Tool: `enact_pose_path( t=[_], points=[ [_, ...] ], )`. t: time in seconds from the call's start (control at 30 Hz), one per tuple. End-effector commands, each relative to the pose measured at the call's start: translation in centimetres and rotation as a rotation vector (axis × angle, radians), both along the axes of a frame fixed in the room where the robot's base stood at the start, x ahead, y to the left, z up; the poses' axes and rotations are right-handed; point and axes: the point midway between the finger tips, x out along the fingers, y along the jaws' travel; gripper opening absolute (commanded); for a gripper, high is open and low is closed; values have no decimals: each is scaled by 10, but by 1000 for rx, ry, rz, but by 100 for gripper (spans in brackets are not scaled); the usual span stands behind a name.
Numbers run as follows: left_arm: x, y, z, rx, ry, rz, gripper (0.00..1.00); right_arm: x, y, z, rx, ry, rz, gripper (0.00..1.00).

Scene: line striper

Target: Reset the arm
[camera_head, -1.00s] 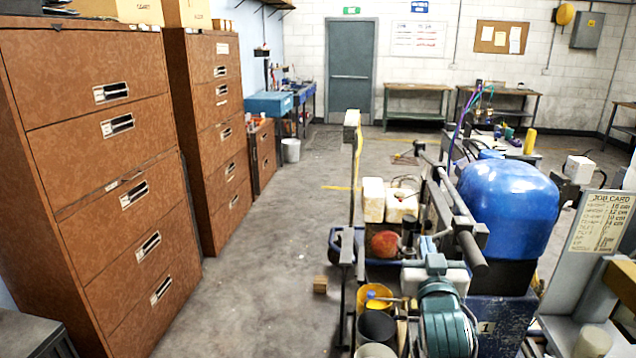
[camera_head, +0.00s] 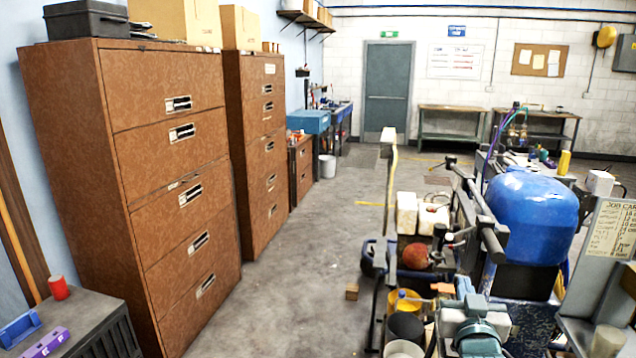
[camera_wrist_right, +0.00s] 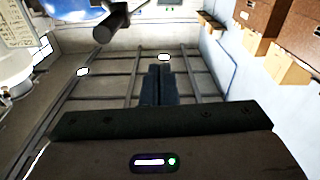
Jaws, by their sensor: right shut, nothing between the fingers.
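My right gripper (camera_head: 463,287) is low in the head view, in front of the line striper. Its fingers point up. In the wrist view its two dark fingers (camera_wrist_right: 158,85) are together, with nothing between them. The dark handle grip (camera_head: 496,247) of the striper is close to the gripper, up and to the right in the head view. The same grip shows in the wrist view (camera_wrist_right: 111,22), apart from the fingers. The striper's blue tank (camera_head: 535,215) stands behind it. My left gripper is not in view.
Brown drawer cabinets (camera_head: 170,205) line the left wall. A dark cabinet (camera_head: 95,318) at the lower left bears a red cup (camera_head: 58,288). A job card (camera_head: 607,232) stands on the right. The concrete floor (camera_head: 300,265) between cabinets and striper is mostly clear; a small wooden block (camera_head: 352,291) lies there.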

Motion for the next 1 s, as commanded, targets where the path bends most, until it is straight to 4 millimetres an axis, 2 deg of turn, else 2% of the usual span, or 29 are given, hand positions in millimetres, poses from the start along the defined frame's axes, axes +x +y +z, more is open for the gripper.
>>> enact_pose_path(
  t=[0.27,0.47,0.57,0.6,0.7,0.8,1.0],
  points=[
    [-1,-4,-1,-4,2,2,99,-32,-3,-67,20,198,6,0],
    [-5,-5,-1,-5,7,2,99,-78,-4,-134,37,421,19,0],
    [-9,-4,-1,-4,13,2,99,-119,-3,-177,49,585,35,0],
    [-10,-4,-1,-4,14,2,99,-139,-2,-195,53,658,43,0],
    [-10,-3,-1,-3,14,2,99,-186,1,-230,63,826,65,0],
    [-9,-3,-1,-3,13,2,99,-226,3,-252,68,955,84,0],
    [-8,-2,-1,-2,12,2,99,-292,8,-280,75,1161,123,0]
  ],
)
